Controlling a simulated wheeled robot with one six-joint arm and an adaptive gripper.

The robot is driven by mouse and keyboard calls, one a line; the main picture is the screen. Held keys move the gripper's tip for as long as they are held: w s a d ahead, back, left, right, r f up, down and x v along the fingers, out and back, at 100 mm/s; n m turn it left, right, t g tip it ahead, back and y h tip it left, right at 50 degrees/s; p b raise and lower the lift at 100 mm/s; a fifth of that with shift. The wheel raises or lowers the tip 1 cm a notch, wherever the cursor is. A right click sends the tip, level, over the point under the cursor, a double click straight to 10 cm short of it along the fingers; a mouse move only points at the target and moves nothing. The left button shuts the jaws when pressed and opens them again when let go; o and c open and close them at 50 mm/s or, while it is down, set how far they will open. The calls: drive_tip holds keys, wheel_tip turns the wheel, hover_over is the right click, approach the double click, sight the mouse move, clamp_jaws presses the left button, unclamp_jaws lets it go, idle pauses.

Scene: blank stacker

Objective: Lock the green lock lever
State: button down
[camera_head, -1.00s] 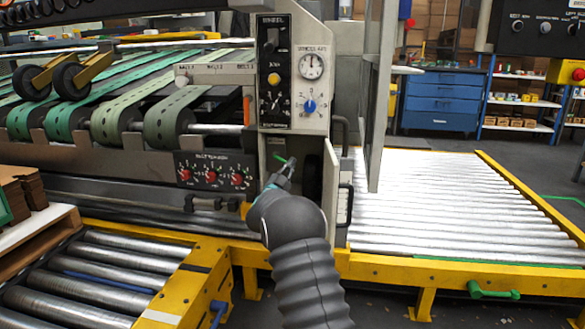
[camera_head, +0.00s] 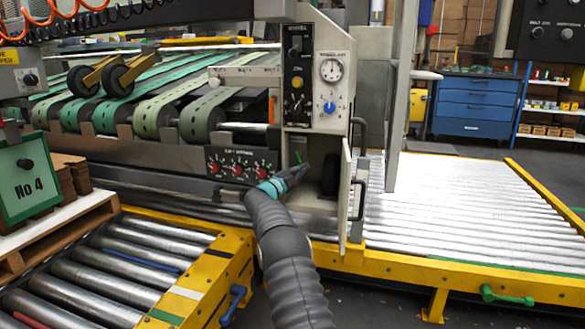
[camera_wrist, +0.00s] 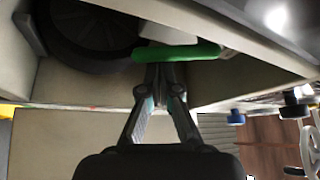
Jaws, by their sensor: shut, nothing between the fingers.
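The green lock lever (camera_head: 298,157) is a small green bar in the open compartment under the dial panel. In the wrist view the lever (camera_wrist: 178,52) lies nearly level across the picture, just beyond my fingertips. My gripper (camera_head: 303,168) reaches into the compartment from the left, its tips close to the lever. In the wrist view my gripper (camera_wrist: 161,68) has its fingertips together with nothing between them. The tips overlap the lever's lower edge in the picture; I cannot tell whether they touch it. The lever's mount is partly hidden.
The compartment's open door (camera_head: 346,195) stands just right of my gripper. A dark round wheel (camera_wrist: 88,25) is beside the lever. Red knobs (camera_head: 237,169) line the panel to the left. A roller conveyor (camera_head: 450,205) lies to the right, with another green handle (camera_head: 507,296) on its front.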

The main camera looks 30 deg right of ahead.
drive_tip(key=shift+w+a+f, duration=0.5)
drive_tip(key=shift+w+a, duration=0.1)
drive_tip(key=shift+w, duration=0.05)
drive_tip(key=shift+w+a+f, duration=0.1)
drive_tip(key=shift+w+a, duration=0.05)
drive_tip(key=shift+a, duration=0.1)
idle(0.4)
drive_tip(key=shift+d, duration=0.1)
drive_tip(key=s+d+b, duration=0.2)
drive_tip(key=s+d, duration=0.1)
drive_tip(key=s, duration=0.1)
drive_tip(key=s+a, duration=0.2)
drive_tip(key=a, duration=0.8)
drive_tip(key=shift+s+p, duration=0.15)
drive_tip(key=shift+p, duration=0.3)
